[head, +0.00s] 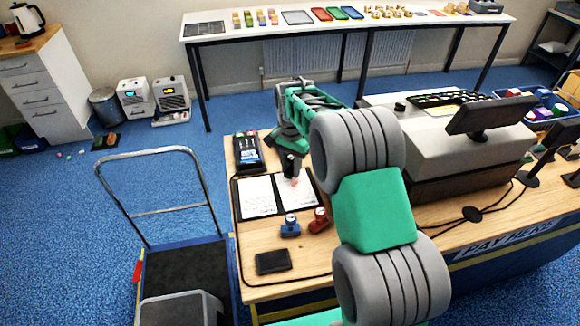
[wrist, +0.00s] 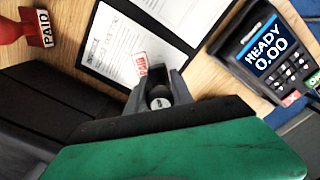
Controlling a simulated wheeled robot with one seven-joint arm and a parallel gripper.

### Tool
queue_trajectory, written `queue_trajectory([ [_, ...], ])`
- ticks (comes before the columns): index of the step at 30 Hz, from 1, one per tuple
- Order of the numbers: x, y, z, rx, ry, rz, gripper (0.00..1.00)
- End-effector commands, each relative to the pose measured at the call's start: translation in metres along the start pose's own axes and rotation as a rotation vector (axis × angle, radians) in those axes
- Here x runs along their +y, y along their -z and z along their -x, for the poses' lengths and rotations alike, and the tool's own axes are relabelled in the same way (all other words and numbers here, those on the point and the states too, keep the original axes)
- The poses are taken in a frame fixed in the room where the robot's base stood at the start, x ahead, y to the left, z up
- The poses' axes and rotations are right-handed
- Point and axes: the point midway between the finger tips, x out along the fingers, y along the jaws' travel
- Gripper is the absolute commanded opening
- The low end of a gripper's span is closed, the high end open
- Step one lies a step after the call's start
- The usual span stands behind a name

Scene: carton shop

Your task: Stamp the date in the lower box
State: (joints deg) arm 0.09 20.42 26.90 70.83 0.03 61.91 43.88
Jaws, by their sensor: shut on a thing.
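An open black folder (head: 265,214) with two white sheets lies on the wooden counter. My gripper (head: 291,176) is low over its right sheet (head: 293,190). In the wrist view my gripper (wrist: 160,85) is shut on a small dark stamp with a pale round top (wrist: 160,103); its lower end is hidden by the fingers. A red mark (wrist: 140,66) shows on the invoice sheet (wrist: 112,45) right by the fingertips. I cannot tell whether the stamp touches the paper. The sheet's lower box cannot be made out.
A blue stamp (head: 290,226) and a red stamp (head: 318,221), labelled PAID in the wrist view, stand in front of the folder. A black pad (head: 273,261) lies nearer. A card terminal (head: 247,153) stands behind the folder, the till (head: 450,145) to the right.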

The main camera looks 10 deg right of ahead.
Motion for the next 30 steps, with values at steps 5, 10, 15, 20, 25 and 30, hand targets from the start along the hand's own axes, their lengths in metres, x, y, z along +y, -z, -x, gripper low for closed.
queue_trajectory([
  [5, 0.0, 0.0002, 0.0001, 0.0, 0.0, 0.0, 0.02],
  [10, 0.0001, 0.0001, -0.0014, 0.0, 0.0, 0.0, 0.02],
  [15, 0.0001, 0.0002, -0.0035, 0.0, 0.0, 0.0, 0.02],
  [20, 0.0001, 0.0001, -0.0055, 0.0, 0.0, 0.0, 0.02],
  [25, 0.0001, 0.0002, -0.0076, 0.0, 0.0, 0.0, 0.02],
  [30, 0.0, 0.0001, -0.0096, 0.0, 0.0, 0.0, 0.02],
])
